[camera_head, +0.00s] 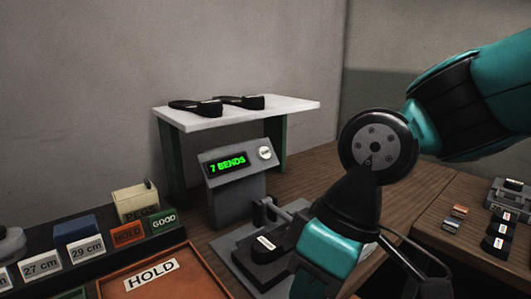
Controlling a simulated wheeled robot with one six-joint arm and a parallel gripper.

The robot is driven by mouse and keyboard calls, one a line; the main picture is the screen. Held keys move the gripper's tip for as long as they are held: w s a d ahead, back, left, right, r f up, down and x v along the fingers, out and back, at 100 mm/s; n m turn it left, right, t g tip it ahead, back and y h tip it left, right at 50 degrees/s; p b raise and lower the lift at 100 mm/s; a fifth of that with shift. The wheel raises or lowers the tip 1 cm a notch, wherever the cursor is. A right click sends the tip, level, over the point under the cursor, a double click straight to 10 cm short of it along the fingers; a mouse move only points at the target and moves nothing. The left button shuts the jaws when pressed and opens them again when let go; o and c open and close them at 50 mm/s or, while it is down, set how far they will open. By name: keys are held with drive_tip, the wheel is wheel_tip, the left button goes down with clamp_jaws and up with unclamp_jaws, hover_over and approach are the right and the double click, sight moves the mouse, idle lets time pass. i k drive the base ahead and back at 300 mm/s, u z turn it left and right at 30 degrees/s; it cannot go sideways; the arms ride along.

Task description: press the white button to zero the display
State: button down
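The white button (265,153) is a small round knob on the sloped face of a grey counter box (236,187). It sits at the right of the display (228,164), which reads "7 BENDS" in green. Nothing covers or touches the button in this view. My arm comes in from the upper right and bends down at the front, to the right of and nearer than the box.
A shelf (290,105) with dark shoe parts stands behind the box. A dark sole-like part (268,249) lies on a grey fixture in front, partly hidden by my arm. An orange HOLD tray (190,275) and labelled blocks are at the left. Small parts lie at the right.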

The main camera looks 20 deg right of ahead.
sight(264, 152)
drive_tip(key=z, duration=2.3)
drive_tip(key=k, duration=0.85)
drive_tip(key=u, duration=1.2)
drive_tip(key=i, duration=0.5)
drive_tip(key=z, duration=0.05)
